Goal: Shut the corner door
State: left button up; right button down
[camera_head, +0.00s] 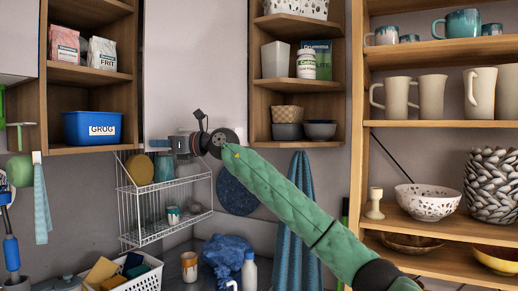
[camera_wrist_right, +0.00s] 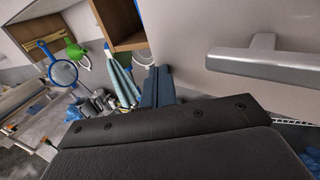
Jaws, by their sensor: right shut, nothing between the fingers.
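The corner door (camera_head: 195,65) is a plain pale panel between two open wooden cabinets in the head view. It fills the upper right of the right wrist view (camera_wrist_right: 190,45), where its grey bar handle (camera_wrist_right: 255,60) shows. I cannot tell whether the door is fully closed. My right gripper (camera_head: 165,145) is at the door's lower left edge in the head view, on a green-sleeved arm reaching from the lower right. Its blue-grey fingers (camera_wrist_right: 157,88) are together and empty, beside the door's edge and away from the handle; contact is unclear. My left gripper is not in view.
A wire rack (camera_head: 165,205) hangs just below the right gripper. The left cabinet holds a blue GROG box (camera_head: 92,128); the right cabinet (camera_head: 297,84) holds jars and bowls. Wooden shelves with mugs (camera_head: 430,95) stand at right. A blue towel (camera_head: 294,220) hangs behind my arm.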

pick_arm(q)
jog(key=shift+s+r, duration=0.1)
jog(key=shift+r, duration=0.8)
pick_arm(e)
jog(key=w+a+m+t+h, duration=0.1)
jog(key=w+a+m+t, duration=0.1)
jog(key=w+a, duration=0.2)
jog(key=w+a+m+t+h, duration=0.1)
jog(key=w+a+t, duration=0.2)
jog(key=w, duration=0.6)
jog(key=shift+w+a+m, duration=0.2)
jog(key=shift+a+m, duration=0.2)
